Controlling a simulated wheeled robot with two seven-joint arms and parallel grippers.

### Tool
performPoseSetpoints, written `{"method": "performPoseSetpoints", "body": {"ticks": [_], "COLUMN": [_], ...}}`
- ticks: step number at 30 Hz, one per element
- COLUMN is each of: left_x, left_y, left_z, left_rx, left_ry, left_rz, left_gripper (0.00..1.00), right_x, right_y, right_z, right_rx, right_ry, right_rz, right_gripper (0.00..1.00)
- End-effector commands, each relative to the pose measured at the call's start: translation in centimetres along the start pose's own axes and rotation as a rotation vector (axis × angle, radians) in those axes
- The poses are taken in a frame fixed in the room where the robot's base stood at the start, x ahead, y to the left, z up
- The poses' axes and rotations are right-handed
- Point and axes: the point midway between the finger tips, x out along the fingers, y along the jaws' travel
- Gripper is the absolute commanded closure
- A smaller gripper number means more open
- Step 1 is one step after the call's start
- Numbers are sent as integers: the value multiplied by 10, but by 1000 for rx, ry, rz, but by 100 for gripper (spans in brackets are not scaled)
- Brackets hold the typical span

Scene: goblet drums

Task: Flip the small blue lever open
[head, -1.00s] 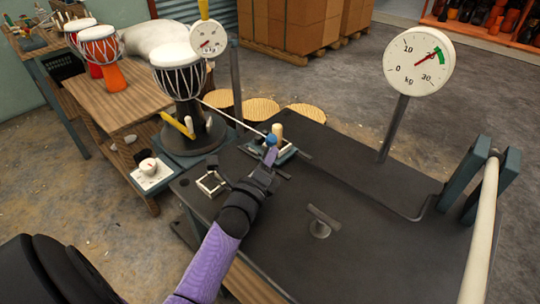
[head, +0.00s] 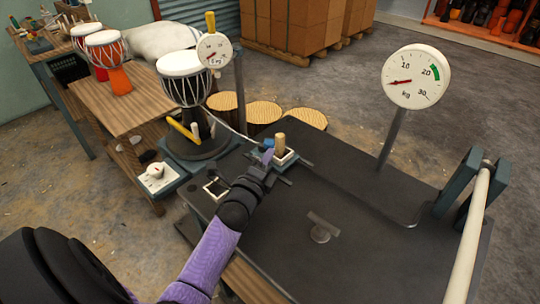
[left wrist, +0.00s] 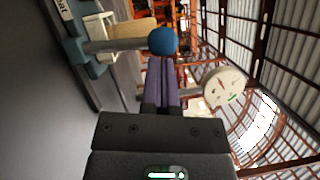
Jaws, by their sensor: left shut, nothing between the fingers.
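The small blue lever shows in the left wrist view as a round blue knob (left wrist: 163,41) on a grey rod (left wrist: 112,45) reaching out from a teal block. My right gripper is not in view.
A pale roller (head: 472,225) stands right. The dark tabletop centre is mostly clear.

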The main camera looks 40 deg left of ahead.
Motion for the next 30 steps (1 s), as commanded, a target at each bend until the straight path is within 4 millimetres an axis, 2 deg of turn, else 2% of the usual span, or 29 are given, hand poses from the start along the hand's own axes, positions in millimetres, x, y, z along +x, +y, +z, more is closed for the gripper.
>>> {"method": "performPoseSetpoints", "body": {"ticks": [1, 3, 12, 21, 30], "left_x": [2, 3, 7, 9, 10], "left_y": [-7, -6, -2, 1, 2], "left_z": [5, 8, 21, 27, 28], "left_rx": [-32, -86, -269, -269, -269], "left_ry": [-1, -1, 0, 0, 0], "left_rz": [9, 28, 91, 92, 91], "left_gripper": [100, 100, 100, 100, 100], "right_x": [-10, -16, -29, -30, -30], "right_y": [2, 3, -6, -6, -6], "right_z": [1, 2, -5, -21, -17], "right_rx": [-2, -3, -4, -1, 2], "right_ry": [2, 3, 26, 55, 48], "right_rz": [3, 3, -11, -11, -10], "right_gripper": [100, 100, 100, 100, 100]}}
